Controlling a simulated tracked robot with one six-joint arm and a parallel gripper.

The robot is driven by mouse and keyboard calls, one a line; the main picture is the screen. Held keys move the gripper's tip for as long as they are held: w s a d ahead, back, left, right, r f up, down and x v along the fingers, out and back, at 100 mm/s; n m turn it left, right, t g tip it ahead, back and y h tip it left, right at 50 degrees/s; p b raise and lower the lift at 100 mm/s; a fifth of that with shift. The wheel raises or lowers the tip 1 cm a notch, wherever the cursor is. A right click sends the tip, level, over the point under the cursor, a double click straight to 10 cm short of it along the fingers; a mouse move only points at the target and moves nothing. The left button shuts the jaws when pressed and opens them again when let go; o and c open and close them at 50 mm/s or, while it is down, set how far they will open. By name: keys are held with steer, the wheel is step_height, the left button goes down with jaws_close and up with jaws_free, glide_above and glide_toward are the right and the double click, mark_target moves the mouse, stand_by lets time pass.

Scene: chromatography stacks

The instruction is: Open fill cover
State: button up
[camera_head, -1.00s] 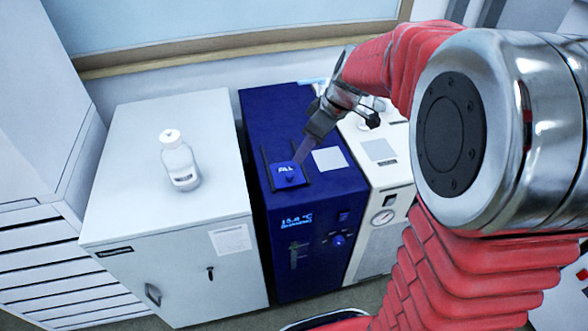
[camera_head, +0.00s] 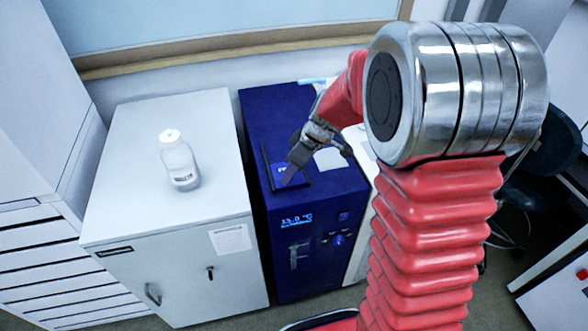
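The fill cover (camera_head: 282,172) is a small blue plate with white lettering on top of the dark blue unit (camera_head: 306,203). It lies between two dark rails and looks flat and closed. My gripper (camera_head: 287,180) points down and left, with its tip over the cover and hiding part of its lettering. I cannot tell whether the tip touches the cover. The fingers are too small and blurred to tell whether they are open or shut.
A white bottle (camera_head: 179,160) stands on the grey cabinet (camera_head: 113,205) left of the blue unit. A wall stands behind. A dark chair (camera_head: 555,150) is at the right.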

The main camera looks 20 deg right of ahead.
steer(key=shift+c, duration=0.3)
jaws_close()
stand_by(0.3)
